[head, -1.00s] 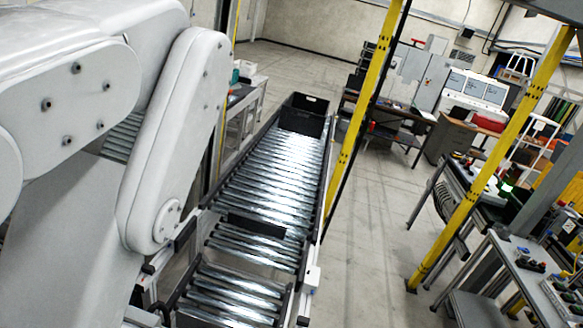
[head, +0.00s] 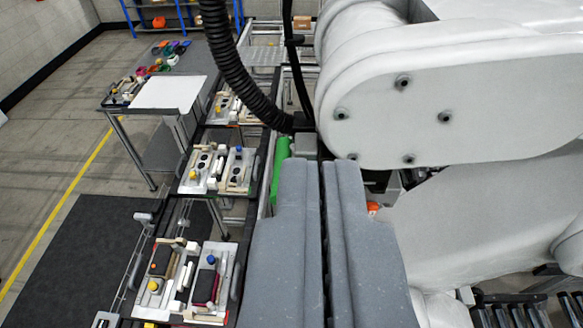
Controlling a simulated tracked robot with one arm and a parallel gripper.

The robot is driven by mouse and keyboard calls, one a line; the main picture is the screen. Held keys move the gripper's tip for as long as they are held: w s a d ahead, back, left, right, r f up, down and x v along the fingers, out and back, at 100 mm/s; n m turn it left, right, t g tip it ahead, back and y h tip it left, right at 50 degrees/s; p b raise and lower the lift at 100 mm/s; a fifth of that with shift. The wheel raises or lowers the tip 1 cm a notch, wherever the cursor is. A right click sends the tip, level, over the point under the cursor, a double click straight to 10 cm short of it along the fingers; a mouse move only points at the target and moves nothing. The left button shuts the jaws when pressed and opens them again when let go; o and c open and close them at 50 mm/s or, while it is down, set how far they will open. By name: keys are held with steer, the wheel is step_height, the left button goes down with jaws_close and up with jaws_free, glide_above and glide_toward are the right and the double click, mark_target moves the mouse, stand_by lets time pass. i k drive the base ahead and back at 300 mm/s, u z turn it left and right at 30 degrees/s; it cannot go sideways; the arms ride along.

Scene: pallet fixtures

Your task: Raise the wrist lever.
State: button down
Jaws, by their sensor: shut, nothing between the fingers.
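My gripper (head: 326,172) shows as two grey fingers in the lower middle of the head view. The fingers lie side by side, shut, with only a thin dark seam between them and nothing held. Pallet fixtures sit on a line to the left of the gripper: a near pallet (head: 178,313), a middle pallet (head: 212,184) and a farther one (head: 231,116). They carry small blocks, yellow and blue knobs and dark parts. I cannot make out which part is the wrist lever. The fingers and my arm hide what lies below and to the right.
A black corrugated hose (head: 229,62) hangs above the pallets. A table (head: 192,110) with a white sheet and coloured items stands at the back left. A dark mat (head: 75,262) lies on open floor.

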mark_target(285, 147)
steer(key=u, duration=1.4)
steer(key=k, duration=0.85)
steer(key=z, duration=1.4)
steer(key=i, duration=0.5)
steer(key=u, duration=0.05)
